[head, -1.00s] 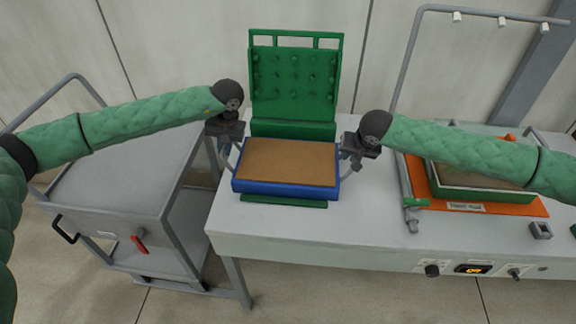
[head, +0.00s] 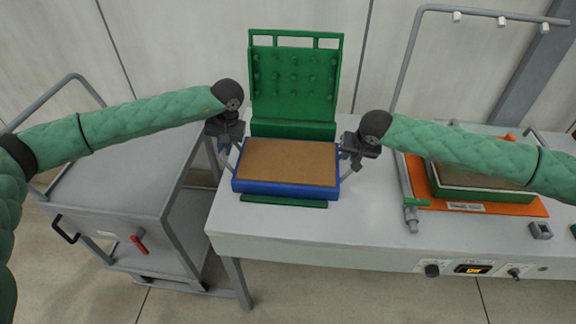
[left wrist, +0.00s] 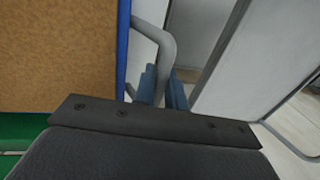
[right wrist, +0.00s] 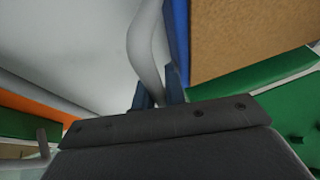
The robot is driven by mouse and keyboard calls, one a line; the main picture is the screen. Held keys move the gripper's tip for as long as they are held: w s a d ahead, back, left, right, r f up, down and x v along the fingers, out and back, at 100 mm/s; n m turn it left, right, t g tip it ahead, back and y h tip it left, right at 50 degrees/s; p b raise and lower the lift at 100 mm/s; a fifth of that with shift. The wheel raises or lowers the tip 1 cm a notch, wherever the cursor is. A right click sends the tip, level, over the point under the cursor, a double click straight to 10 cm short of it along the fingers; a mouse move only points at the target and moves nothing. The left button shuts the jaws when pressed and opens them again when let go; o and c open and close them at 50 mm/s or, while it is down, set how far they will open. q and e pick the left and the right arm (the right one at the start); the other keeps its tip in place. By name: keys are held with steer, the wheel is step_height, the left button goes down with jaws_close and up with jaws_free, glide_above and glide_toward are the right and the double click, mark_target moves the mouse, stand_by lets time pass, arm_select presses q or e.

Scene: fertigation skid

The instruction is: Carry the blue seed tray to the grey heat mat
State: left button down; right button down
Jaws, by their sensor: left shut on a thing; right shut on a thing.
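The blue seed tray (head: 285,190), filled level with brown material, sits at the green press (head: 293,85) on the white bench, over its green base. It has a grey loop handle at each end. My left gripper (head: 225,148) is shut on the left handle, which also shows between its fingers in the left wrist view (left wrist: 168,55). My right gripper (head: 352,160) is shut on the right handle, seen in the right wrist view (right wrist: 145,45). The tray looks level; I cannot tell whether it touches the base. I cannot make out a grey heat mat.
An orange mat (head: 530,207) with a green-sided tray (head: 470,193) lies at the bench's right, partly behind my right arm. A grey pipe frame (head: 409,70) rises beside it. A grey cart (head: 120,185) stands left of the bench. Bare bench top (head: 370,225) lies between tray and mat.

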arm_select(q)
steer(key=shift+r, duration=0.25)
arm_select(e)
steer(key=shift+w+d+r, duration=0.1)
steer(key=shift+r, duration=0.15)
